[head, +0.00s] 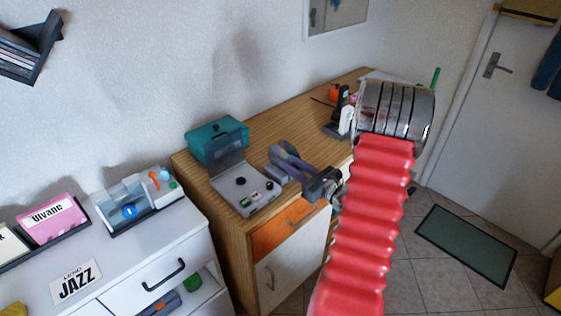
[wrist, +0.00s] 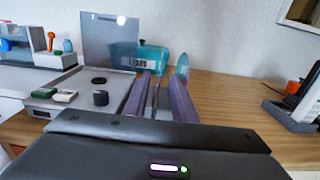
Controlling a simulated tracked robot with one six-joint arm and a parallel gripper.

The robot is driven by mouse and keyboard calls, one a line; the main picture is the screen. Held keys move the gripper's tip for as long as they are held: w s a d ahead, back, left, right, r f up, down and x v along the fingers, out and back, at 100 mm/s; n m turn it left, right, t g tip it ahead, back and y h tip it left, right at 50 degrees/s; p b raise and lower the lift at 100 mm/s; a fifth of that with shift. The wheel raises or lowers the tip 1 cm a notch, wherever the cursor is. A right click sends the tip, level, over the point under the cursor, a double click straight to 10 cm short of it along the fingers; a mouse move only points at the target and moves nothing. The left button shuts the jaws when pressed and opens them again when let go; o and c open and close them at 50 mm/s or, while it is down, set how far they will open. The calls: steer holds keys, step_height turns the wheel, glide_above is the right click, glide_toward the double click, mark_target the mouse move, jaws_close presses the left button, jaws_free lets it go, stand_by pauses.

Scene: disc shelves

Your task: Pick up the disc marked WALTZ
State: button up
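No marking that reads WALTZ can be made out in either view.
A grey player (head: 232,190) with its lid raised stands left of my gripper. A teal box (head: 216,138) is behind it. A dark stand with a white item (head: 345,118) is to the right on the wooden cabinet (head: 290,118). A white shelf unit is at left.

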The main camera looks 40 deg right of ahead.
mark_target(282, 158)
steer(key=shift+w, duration=0.25)
steer(key=shift+w+a, duration=0.15)
steer(key=shift+w, duration=2.45)
steer(key=shift+c, duration=0.3)
jaws_close()
